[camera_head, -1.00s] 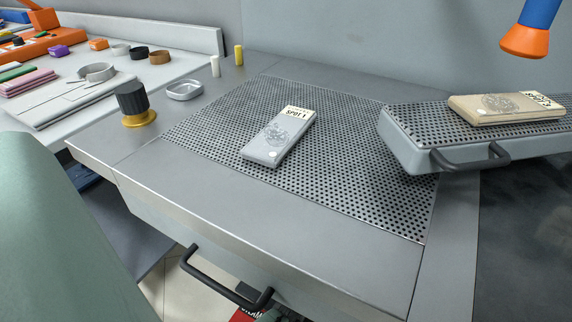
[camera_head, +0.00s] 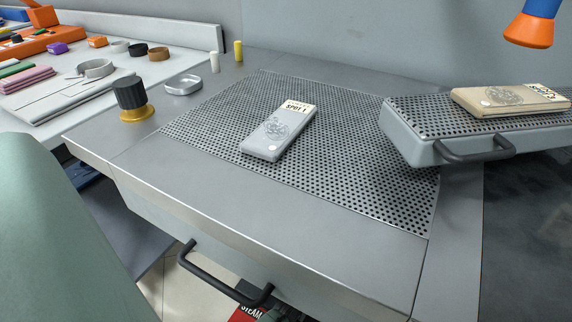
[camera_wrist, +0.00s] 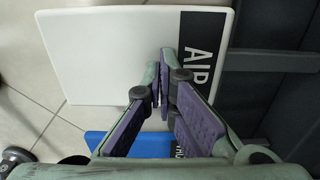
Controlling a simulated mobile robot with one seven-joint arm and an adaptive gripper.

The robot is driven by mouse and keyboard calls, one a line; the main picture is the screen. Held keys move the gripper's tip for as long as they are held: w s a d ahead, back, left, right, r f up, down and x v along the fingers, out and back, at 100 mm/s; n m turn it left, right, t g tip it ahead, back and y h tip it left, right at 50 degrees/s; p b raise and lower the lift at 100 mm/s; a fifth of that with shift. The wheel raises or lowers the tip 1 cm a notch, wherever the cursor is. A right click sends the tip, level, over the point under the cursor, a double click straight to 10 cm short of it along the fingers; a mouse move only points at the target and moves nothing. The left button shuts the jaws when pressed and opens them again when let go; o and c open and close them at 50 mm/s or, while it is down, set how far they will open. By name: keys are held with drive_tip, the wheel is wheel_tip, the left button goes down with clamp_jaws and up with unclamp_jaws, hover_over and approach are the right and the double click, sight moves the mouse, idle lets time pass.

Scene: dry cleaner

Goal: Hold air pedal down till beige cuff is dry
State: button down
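The beige cuff (camera_head: 510,98) lies flat on the small perforated arm board at the right of the head view. Dark marks and a label show on it; I cannot tell whether it is wet. The white air pedal (camera_wrist: 105,55), with "AIR" on a black panel, fills the upper middle of the wrist view. My gripper (camera_wrist: 166,82) is in front of it, fingertips together and no object between them. I cannot tell whether the tips touch the pedal or whether it is pressed. The gripper is not seen in the head view.
A grey cuff (camera_head: 280,130) lies on the perforated table (camera_head: 370,185). An orange nozzle (camera_head: 530,30) hangs above the arm board (camera_head: 405,138). A blue pedal (camera_wrist: 100,140) lies below the air pedal. A red "STEAM" pedal (camera_head: 250,312) shows under a black handle (camera_head: 222,285).

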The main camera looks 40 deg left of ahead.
drive_tip(key=shift+f+b, duration=1.25)
drive_tip(key=shift+f, duration=0.2)
drive_tip(key=shift+r, duration=0.1)
drive_tip(key=shift+s, duration=0.1)
idle(4.6)
drive_tip(key=shift+r+p, duration=3.85)
drive_tip(key=shift+r, duration=0.7)
